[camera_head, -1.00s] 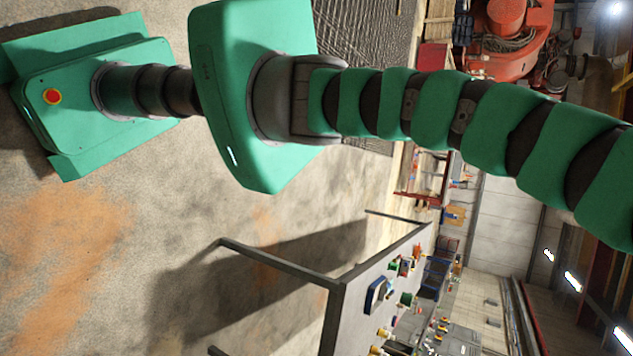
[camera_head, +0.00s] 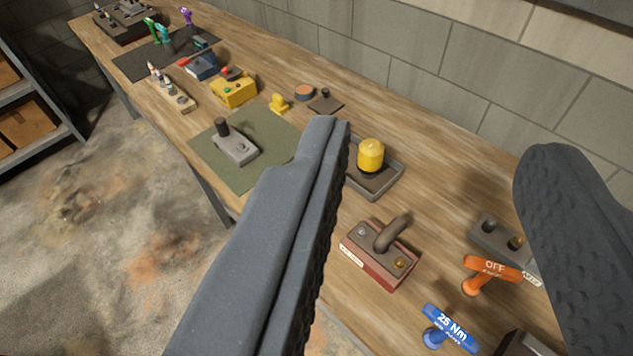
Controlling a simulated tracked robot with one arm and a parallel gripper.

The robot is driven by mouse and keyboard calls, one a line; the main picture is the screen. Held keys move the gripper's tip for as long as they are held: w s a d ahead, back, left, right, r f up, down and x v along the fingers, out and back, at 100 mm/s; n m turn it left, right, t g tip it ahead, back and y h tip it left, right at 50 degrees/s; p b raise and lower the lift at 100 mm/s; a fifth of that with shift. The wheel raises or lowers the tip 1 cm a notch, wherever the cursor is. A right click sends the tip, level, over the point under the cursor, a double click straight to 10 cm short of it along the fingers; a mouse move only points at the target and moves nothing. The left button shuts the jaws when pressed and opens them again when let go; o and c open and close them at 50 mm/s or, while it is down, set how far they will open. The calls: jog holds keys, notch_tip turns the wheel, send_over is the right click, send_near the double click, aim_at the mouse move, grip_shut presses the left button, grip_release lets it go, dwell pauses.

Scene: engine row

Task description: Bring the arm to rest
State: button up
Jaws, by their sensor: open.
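My gripper (camera_head: 430,150) shows as two dark grey fingers in the foreground. One finger rises from the bottom middle and the other stands at the right edge. They are wide apart, with nothing held between them. Behind and below them is a long wooden workbench (camera_head: 265,55) against a block wall. Between the fingers I see a yellow-topped part (camera_head: 371,156) in a grey tray (camera_head: 385,180) and a red block with a curved grey handle (camera_head: 378,255). My arm's links are not in view now.
An orange handle marked OFF (camera_head: 493,268) and a blue handle marked 25 Nm (camera_head: 450,328) stand near the right finger. A green mat (camera_head: 205,150) with a grey block (camera_head: 234,143) lies left. Shelving (camera_head: 30,95) stands far left. Concrete floor (camera_head: 90,220) is open there.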

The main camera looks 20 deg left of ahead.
notch_tip(320, 180, down, 5)
jog(key=b, duration=0.5)
dwell(0.9)
